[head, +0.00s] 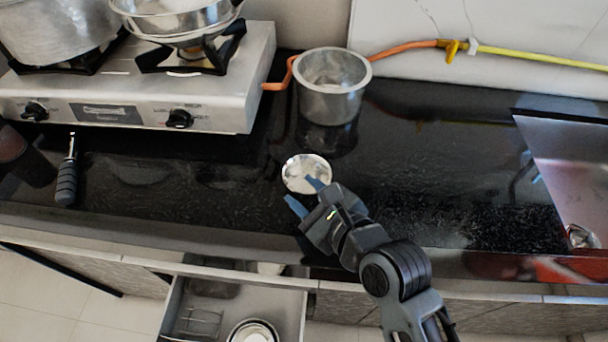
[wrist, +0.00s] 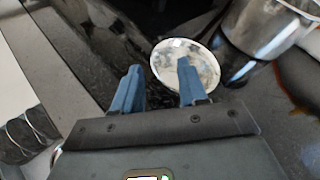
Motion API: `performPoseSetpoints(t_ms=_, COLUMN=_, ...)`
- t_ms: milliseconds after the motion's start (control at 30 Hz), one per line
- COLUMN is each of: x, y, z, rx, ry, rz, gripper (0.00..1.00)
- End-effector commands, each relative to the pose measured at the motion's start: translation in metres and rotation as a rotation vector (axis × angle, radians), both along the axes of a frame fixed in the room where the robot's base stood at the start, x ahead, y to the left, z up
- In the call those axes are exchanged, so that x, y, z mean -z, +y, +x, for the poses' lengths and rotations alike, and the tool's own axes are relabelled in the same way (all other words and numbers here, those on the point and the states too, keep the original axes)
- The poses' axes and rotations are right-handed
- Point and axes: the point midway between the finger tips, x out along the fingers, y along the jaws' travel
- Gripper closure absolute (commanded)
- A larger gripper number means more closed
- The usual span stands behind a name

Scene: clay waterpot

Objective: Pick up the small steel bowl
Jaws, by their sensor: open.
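The small steel bowl (head: 306,168) sits on the black countertop, in front of a larger steel pot. In the wrist view the small bowl (wrist: 205,62) lies beyond the fingertips, and the right finger covers part of it. My gripper (head: 303,195) is at the near side of the bowl, its two blue fingers spread apart with nothing between them. In the wrist view my gripper (wrist: 160,75) is open, with its left finger over bare counter. I cannot tell whether the right finger touches the bowl.
A large steel pot (head: 331,90) stands just behind the bowl. A gas stove (head: 140,95) with vessels is at the left. A sink (head: 575,170) is at the right. An open drawer (head: 190,310) juts out below the counter's front edge. The counter right of the bowl is clear.

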Motion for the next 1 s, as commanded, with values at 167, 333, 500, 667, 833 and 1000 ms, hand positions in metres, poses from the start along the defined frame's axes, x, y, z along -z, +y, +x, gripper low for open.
performPoseSetpoints(t_ms=167, x=0.010, y=0.019, z=0.016, rx=-0.003, ry=-0.001, rz=-0.001, gripper=0.58)
performPoseSetpoints(t_ms=333, x=0.016, y=0.028, z=0.029, rx=-0.001, ry=-0.001, rz=0.000, gripper=0.58)
performPoseSetpoints(t_ms=500, x=0.018, y=0.029, z=0.031, rx=0.000, ry=-0.001, rz=-0.001, gripper=0.58)
performPoseSetpoints(t_ms=667, x=0.018, y=0.029, z=0.031, rx=0.000, ry=-0.001, rz=-0.001, gripper=0.64)
performPoseSetpoints(t_ms=833, x=0.018, y=0.029, z=0.031, rx=0.000, ry=-0.001, rz=-0.001, gripper=0.80)
performPoseSetpoints(t_ms=1000, x=0.018, y=0.029, z=0.030, rx=0.000, ry=-0.001, rz=-0.001, gripper=0.96)
